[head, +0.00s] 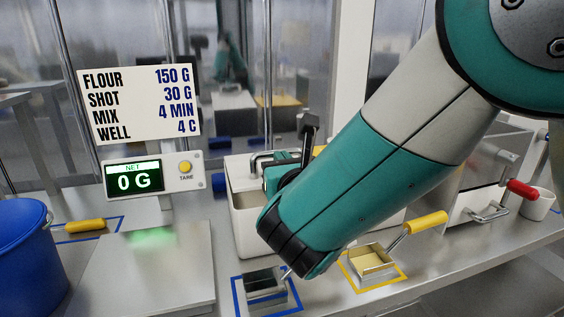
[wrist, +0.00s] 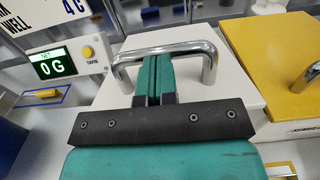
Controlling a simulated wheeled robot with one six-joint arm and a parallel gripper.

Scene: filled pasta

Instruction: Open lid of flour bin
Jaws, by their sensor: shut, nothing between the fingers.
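A white bin (head: 245,222) stands behind my arm in the head view, mostly hidden; no label on it is readable. Its white lid (wrist: 110,97) lies flat and closed in the wrist view. A chrome bar handle (wrist: 188,47) arches over the lid. My gripper (wrist: 153,60) is shut and empty, its teal fingertips at the middle of the handle bar. I cannot tell whether they touch the bar or reach under it. The handle also shows partly in the head view (head: 262,157).
A yellow-lidded bin (wrist: 275,60) stands close on the right. A scale (head: 145,265) reading 0 G and a blue bucket (head: 22,245) are at left. Scoops sit in front, one on a blue-outlined spot (head: 265,284), one on a yellow-outlined spot (head: 370,262).

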